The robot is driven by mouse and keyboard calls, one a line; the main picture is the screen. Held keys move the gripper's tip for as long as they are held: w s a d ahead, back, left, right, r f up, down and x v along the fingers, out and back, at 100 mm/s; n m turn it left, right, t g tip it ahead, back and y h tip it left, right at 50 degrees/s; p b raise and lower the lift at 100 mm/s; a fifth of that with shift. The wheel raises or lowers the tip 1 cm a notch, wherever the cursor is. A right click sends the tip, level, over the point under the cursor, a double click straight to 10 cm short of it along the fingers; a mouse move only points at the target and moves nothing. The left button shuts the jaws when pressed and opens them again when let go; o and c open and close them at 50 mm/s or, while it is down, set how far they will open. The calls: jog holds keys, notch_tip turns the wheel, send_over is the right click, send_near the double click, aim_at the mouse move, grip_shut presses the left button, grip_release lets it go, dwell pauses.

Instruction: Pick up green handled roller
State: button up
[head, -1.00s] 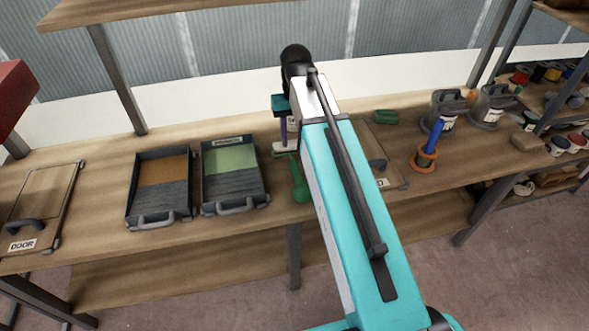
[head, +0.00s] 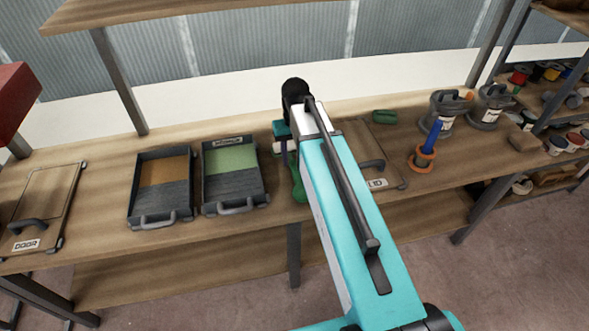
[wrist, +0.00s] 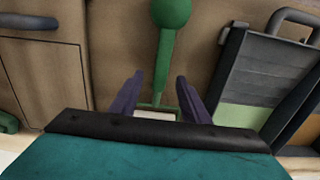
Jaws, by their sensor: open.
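The green handled roller (head: 299,188) lies on the wooden bench, just right of the tray with green paint. In the head view my arm hides part of it. In the wrist view its green handle (wrist: 166,58) runs from the rounded end at the top down between my fingers, and a pale part shows near the fingertips. My gripper (wrist: 158,88) is open, with its two purple fingers on either side of the handle's line. I cannot tell whether they touch it. In the head view my gripper (head: 284,150) is over the roller's far end.
A tray with green paint (head: 234,205) and a tray with orange paint (head: 158,217) stand left of the roller. A lid panel (head: 392,170) lies to the right, with a blue-handled tool (head: 435,135) beyond it. A door panel (head: 60,185) lies at far left.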

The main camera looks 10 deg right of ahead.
aim_at(294, 167)
jog(key=shift+f, duration=0.3)
jog(key=shift+a+f+p, duration=0.1)
jog(key=shift+f+p, duration=1)
jog(key=shift+f, duration=1.35)
jog(key=shift+c, duration=0.4)
grip_shut()
